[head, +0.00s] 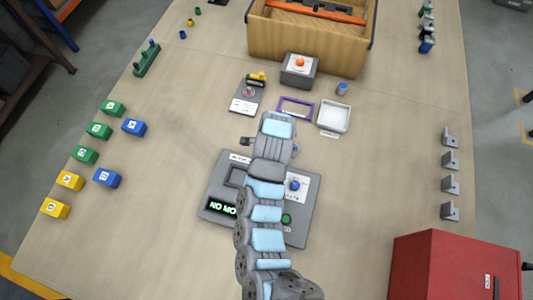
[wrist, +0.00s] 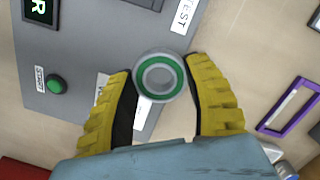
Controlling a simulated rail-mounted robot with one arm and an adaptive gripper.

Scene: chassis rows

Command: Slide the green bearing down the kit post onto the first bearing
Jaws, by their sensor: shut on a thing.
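The green bearing (wrist: 177,77), a metal ring with a green band, shows in the wrist view. My gripper (wrist: 160,74) has its yellow-backed fingers on either side of the ring and is shut on it. The hole faces the camera and shows pale grey; I cannot tell whether a post is in it. The ring appears over or near the edge of the grey panel (wrist: 75,45). I cannot make out the kit post or the first bearing in either view. In the head view my arm covers the gripper and bearing.
The grey panel (head: 222,192) carries a lit display, a blue knob (head: 295,185) and a green button (head: 287,219). A purple frame (head: 296,101), white tray (head: 333,117) and grey box (head: 299,72) stand beyond. Coloured blocks (head: 100,130) lie left; a red cabinet (head: 450,265) stands right.

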